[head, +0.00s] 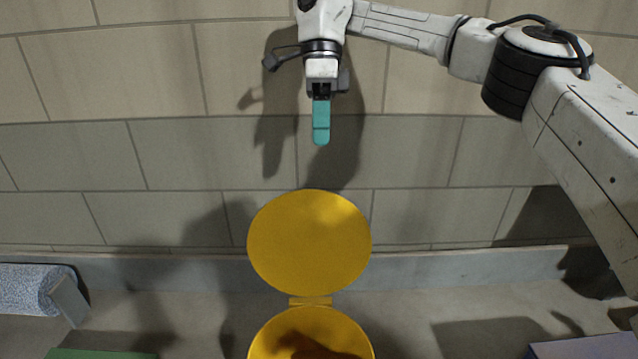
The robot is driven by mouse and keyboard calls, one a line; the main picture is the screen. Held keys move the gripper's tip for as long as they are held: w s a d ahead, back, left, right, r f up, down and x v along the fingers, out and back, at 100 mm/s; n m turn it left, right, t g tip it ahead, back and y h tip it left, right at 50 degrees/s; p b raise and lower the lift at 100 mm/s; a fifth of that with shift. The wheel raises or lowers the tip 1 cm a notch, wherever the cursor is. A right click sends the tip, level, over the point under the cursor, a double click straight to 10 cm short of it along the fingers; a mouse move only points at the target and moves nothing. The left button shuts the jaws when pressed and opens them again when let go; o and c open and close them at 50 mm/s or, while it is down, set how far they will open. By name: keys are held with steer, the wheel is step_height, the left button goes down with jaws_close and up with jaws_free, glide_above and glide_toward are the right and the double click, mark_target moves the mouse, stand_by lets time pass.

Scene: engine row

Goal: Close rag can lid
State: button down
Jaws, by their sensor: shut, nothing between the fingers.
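The rag can (256,345) is yellow and round, at the bottom centre of the head view, with its lower part cut off by the frame. Its round yellow lid (309,243) stands open, raised up from the hinge (310,301) at the can's far side, in front of the wall. Dark content or shadow shows inside the can. My gripper (321,140) has teal fingers that are shut and empty. It points down above the lid's top edge, apart from it.
A tiled wall (165,155) fills the back. A speckled blue-white roll (35,289) lies at the left. A green object (100,354) and a purple-grey object (585,347) show at the bottom edge.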

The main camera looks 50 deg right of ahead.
steer(key=s+a+f, duration=0.1)
steer(key=f, duration=0.1)
steer(key=s+a+f+p, duration=0.1)
steer(key=f, duration=0.1)
steer(key=s+a+f, duration=0.1)
steer(key=f, duration=0.1)
steer(key=shift+s+a+f, duration=0.25)
steer(key=shift+s+a, duration=0.05)
steer(key=shift+s, duration=0.05)
steer(key=shift+s+a+f, duration=0.1)
steer(key=shift+s+a, duration=0.3)
steer(key=shift+a, duration=0.1)
